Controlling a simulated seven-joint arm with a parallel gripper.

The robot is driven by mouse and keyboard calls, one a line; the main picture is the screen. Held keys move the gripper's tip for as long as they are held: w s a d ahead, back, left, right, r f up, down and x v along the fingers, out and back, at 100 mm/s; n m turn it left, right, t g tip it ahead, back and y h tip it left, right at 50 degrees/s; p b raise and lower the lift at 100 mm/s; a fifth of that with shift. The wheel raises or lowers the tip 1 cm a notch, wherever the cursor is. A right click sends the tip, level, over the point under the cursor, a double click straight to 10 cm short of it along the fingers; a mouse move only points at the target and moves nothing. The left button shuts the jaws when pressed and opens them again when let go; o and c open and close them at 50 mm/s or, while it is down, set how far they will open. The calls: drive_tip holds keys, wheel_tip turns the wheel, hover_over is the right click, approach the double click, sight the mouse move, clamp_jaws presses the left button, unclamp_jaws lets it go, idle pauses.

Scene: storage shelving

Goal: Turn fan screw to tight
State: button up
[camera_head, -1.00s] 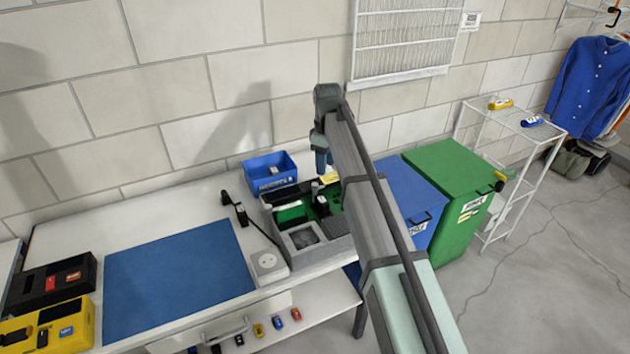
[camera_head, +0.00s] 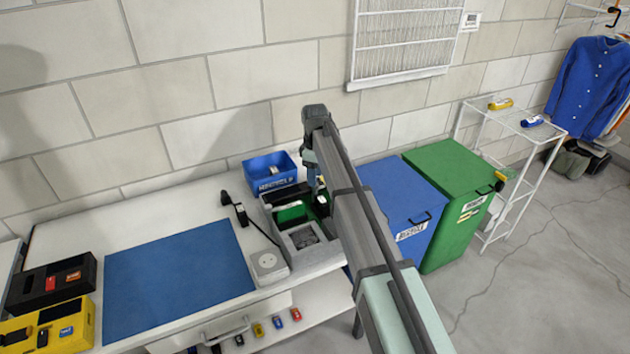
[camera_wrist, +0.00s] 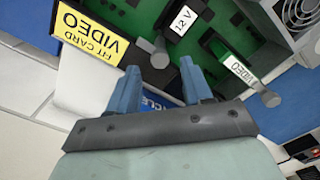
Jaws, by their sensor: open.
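The open grey case (camera_head: 318,262) with a green board (camera_head: 290,213) stands on the white workbench; my arm covers its right part. In the wrist view the green board (camera_wrist: 222,28) fills the top, with a dark fan grille (camera_wrist: 300,12) in the upper right corner. I cannot tell which, if either, is the fan screw. My gripper (camera_wrist: 160,68) is open, blue fingers apart and empty, with the first knob showing between the tips.
A yellow "FIT CARD VIDEO" label (camera_wrist: 88,32) is left of the fingers. A blue bin (camera_head: 270,172) stands behind the case. A white socket box (camera_head: 267,264) and a blue mat (camera_head: 178,278) lie left. Blue (camera_head: 405,205) and green (camera_head: 455,195) containers stand right.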

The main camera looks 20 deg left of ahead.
drive_tip(key=shift+f, duration=1.45)
drive_tip(key=shift+c, duration=0.2)
clamp_jaws()
